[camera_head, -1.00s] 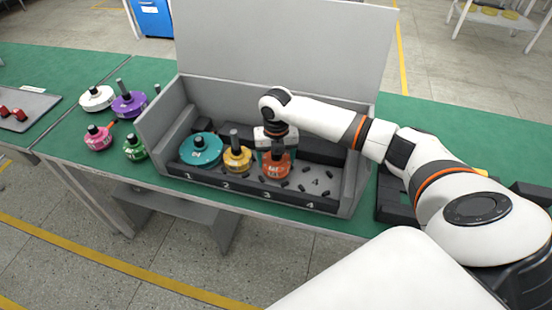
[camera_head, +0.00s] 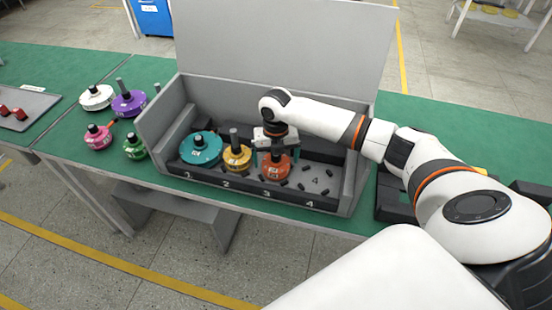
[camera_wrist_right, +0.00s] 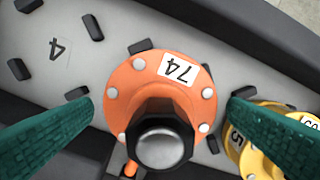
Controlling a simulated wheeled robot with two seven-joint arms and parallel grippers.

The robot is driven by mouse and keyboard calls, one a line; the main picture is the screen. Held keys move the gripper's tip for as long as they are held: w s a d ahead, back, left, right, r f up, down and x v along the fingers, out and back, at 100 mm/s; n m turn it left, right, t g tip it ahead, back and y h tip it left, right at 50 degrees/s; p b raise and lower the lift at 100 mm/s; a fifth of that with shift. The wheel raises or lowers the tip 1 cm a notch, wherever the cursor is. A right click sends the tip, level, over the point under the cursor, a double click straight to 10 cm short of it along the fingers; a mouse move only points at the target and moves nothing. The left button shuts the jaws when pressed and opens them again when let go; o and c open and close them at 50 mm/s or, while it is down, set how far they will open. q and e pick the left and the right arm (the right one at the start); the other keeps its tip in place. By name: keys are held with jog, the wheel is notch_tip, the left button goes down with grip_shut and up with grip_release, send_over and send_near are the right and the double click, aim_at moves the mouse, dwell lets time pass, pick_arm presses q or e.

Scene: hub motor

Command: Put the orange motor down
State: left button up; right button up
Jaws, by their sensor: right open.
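The orange motor (camera_head: 275,166) sits upright in compartment 3 of the grey box (camera_head: 347,178). In the right wrist view the orange motor (camera_wrist_right: 147,80) shows its label 74 and its dark shaft with a bright tip. My right gripper (camera_head: 272,152) is above and around it. Its two green fingers (camera_wrist_right: 160,125) are open, one on each side of the motor, with gaps visible. The yellow motor (camera_head: 237,158) stands in compartment 2 and the teal motor (camera_head: 201,148) in compartment 1. My left gripper is out of view.
Compartment 4 (camera_head: 318,180) holds only small black pegs. The yellow motor (camera_wrist_right: 262,140) is close to one finger in the wrist view. White (camera_head: 96,97), purple (camera_head: 129,103), pink (camera_head: 97,137) and green (camera_head: 135,147) motors stand on the green table left of the box.

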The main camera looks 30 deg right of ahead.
notch_tip(320, 180, up, 11)
jog(key=shift+r+b, duration=0.2)
jog(key=shift+b, duration=0.25)
jog(key=shift+s+f, duration=0.1)
dwell(0.8)
